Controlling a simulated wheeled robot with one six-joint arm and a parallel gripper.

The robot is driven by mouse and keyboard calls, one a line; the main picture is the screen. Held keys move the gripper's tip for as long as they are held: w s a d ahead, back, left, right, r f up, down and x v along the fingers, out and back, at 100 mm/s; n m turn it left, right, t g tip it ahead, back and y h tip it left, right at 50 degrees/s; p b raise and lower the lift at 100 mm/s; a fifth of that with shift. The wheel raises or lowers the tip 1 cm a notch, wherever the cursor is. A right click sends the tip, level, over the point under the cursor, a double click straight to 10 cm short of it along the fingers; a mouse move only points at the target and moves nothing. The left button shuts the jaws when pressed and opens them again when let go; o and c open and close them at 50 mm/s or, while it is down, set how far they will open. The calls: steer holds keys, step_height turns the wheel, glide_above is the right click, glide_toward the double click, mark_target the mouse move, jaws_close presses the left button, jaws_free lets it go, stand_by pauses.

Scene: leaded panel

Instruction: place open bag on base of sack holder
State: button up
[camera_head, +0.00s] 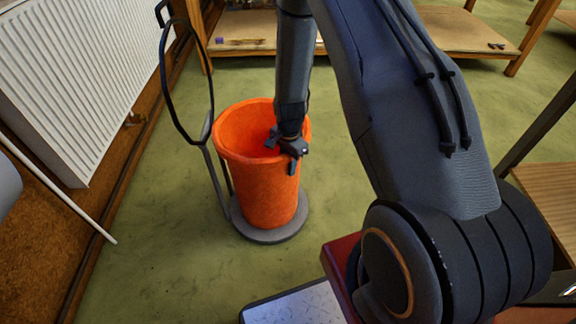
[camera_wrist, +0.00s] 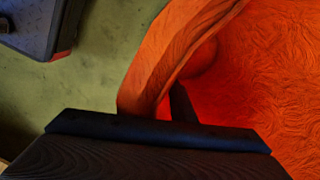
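The orange open bag (camera_head: 262,190) stands upright, mouth up, on the round grey base of the sack holder (camera_head: 283,233). The holder's thin post rises behind the bag's left side to a black hoop (camera_head: 163,95), which stands up beside the bag, not around its mouth. My gripper (camera_head: 284,152) is at the bag's near right rim, its fingers spread apart, one inside the mouth and one outside the wall. The wrist view shows the bag's rim (camera_wrist: 150,75) and inside, with a dark finger against the inner wall. The other finger is hidden there.
A white radiator (camera_head: 85,80) is on the wall at left, with a white pole (camera_head: 60,195) below it. Wooden shelving (camera_head: 245,30) stands at the back. A wooden table (camera_head: 550,195) is at right. The green floor is clear left of the holder.

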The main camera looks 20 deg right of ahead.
steer(key=shift+r, duration=0.15)
step_height(320, 180, up, 12)
steer(key=shift+s+r+p, duration=0.1)
steer(key=shift+s+p, duration=0.05)
steer(key=shift+p, duration=0.5)
steer(key=s+a+r+n, duration=0.3)
steer(key=s+r+n, duration=0.4)
steer(key=s+r, duration=0.4)
steer(key=s+a+r+n, duration=0.3)
steer(key=s+r+n, duration=0.4)
steer(key=s+r, duration=0.5)
steer(key=shift+a+r, duration=0.4)
steer(key=shift+r, duration=0.45)
steer(key=shift+s, duration=0.1)
steer(key=d+r+p, duration=0.4)
steer(key=r+p, duration=0.2)
steer(key=p, duration=0.6)
steer(key=shift+s+r+m, duration=0.15)
steer(key=shift+s+m, duration=0.15)
steer(key=shift+s, duration=0.15)
